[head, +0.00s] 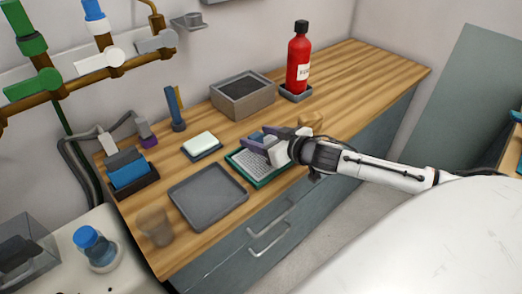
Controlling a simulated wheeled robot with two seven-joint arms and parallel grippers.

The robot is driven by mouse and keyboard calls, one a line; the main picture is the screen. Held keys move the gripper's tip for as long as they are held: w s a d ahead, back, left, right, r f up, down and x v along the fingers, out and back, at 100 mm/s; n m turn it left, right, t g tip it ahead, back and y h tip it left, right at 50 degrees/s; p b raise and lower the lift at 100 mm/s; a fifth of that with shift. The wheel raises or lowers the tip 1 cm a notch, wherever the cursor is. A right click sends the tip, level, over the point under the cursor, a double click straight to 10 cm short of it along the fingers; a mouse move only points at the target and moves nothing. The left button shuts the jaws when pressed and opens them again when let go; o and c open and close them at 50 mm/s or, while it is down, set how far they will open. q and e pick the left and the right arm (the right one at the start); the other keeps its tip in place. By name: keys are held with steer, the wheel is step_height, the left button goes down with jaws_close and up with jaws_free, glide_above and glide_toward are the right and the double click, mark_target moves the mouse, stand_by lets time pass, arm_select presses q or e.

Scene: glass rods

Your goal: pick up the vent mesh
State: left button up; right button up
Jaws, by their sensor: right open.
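A pale grey perforated panel, which looks like the vent mesh (249,164), lies in a green-rimmed tray (265,182) on the wooden counter. My right gripper (259,139) reaches in from the right and is over the back right part of this tray. Its jaws are open, with the fingers pointing left. The gripper hides part of the panel and tray. I cannot tell whether the fingers touch the panel. A small blue-grey patch shows by the fingers, too small to identify. My left gripper is out of view.
A grey tray (208,196) lies in front left of the green one. A soap-like white block (200,143), a grey box (243,95) and a red bottle (298,65) stand behind. A clear brownish cup (155,227) stands near the front edge. The counter's back right is clear.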

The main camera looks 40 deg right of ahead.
steer(key=shift+x, duration=3.5)
steer(key=c, duration=1.3)
